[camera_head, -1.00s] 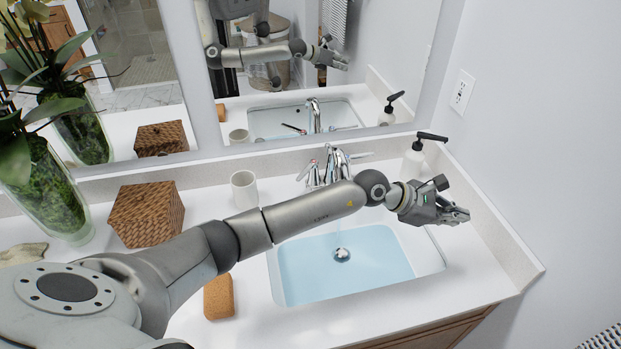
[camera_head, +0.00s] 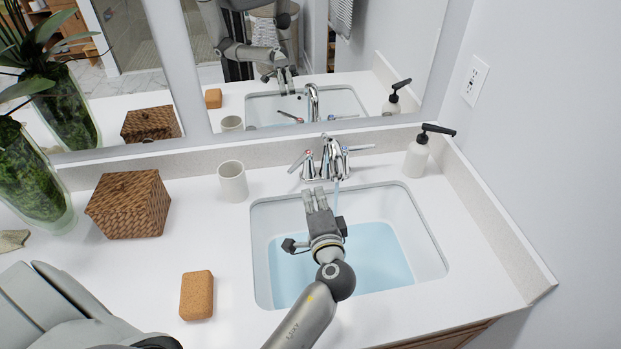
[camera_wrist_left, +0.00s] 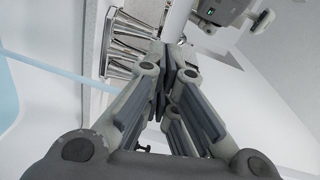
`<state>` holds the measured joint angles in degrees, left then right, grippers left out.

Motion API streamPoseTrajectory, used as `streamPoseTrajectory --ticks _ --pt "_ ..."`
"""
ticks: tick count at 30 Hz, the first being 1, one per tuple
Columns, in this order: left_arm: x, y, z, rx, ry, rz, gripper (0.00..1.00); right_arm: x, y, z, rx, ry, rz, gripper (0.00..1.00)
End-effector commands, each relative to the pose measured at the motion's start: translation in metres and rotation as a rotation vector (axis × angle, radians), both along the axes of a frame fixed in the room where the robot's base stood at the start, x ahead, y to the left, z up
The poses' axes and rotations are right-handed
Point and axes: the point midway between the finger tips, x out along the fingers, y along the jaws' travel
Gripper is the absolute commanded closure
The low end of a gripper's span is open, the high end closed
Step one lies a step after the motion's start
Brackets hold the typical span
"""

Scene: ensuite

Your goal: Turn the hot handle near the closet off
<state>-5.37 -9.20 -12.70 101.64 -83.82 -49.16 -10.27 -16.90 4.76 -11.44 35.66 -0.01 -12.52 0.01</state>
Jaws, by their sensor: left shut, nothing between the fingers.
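The chrome faucet (camera_head: 333,160) stands behind the sink. Its left handle (camera_head: 298,163) has a red mark and points out to the left. Its right handle (camera_head: 360,148) points to the right. Water (camera_head: 337,192) runs from the spout into the sink. My left gripper (camera_head: 316,192) is shut and empty over the back of the sink, just in front of the faucet's left side. I cannot tell whether it touches the faucet. In the left wrist view my left gripper's fingers (camera_wrist_left: 162,60) are together, with chrome faucet parts (camera_wrist_left: 130,40) beyond them. My right gripper is out of view.
A white cup (camera_head: 232,182) stands left of the faucet, a soap dispenser (camera_head: 416,158) to its right. A wicker box (camera_head: 130,205) and a cork-coloured block (camera_head: 197,295) are on the left counter. The mirror and right wall bound the space.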

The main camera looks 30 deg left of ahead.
Motion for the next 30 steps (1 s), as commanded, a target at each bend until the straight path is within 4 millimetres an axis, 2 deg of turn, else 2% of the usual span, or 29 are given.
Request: streamPoseTrajectory --ticks 8,15,21,30 --pt "0.038 0.027 -0.003 0.007 -0.003 -0.002 1.00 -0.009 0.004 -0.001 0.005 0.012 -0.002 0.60" --pt "0.068 0.048 -0.008 0.007 -0.002 -0.004 1.00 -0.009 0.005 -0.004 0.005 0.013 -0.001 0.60" --pt "0.077 0.055 -0.009 0.006 -0.001 -0.005 1.00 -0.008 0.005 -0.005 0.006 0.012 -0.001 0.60" --pt "0.078 0.055 -0.009 0.006 -0.001 -0.006 1.00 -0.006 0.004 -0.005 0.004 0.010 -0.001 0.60"
